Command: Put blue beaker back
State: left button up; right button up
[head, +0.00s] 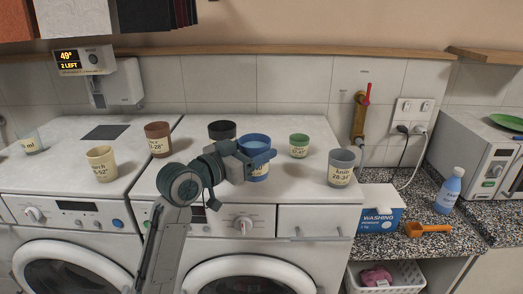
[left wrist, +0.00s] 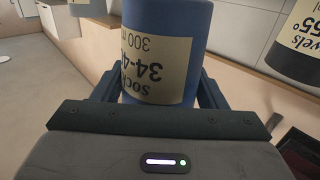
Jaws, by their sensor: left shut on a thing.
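The blue beaker (head: 256,147) is in my left gripper (head: 250,160), over the top of the right-hand washing machine in the head view. In the left wrist view the blue beaker (left wrist: 187,25) sits between the two fingers and shows a cream label with "34-4" and "300 m". My left gripper is shut on it. I cannot tell whether the beaker touches the machine top. My right gripper is not in view.
On the machine tops stand a black beaker (head: 222,130), a green beaker (head: 299,145), a grey beaker (head: 341,167), a brown beaker (head: 158,139) and a cream beaker (head: 102,163). A washing powder box (head: 381,206) and blue bottle (head: 449,190) stand right.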

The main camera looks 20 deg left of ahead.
aim_at(258, 144)
pick_arm(q)
jog(key=w, duration=0.3)
jog(key=shift+d+p, duration=0.1)
jog(key=shift+p, duration=0.25)
jog(key=shift+w+d+f+p, duration=0.1)
jog(key=shift+w+f+p, duration=0.15)
jog(key=shift+f+p, duration=0.3)
jog(key=shift+w+d+f+p, duration=0.1)
jog(key=shift+w+f+p, duration=0.2)
jog(key=shift+f, duration=0.4)
jog(key=shift+s+a+f, duration=0.1)
jog(key=shift+s+f, duration=0.05)
jog(key=shift+f, duration=0.45)
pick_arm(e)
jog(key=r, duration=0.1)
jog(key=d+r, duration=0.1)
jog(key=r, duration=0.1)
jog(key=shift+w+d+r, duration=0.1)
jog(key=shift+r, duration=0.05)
pick_arm(q)
jog(key=shift+f, duration=0.1)
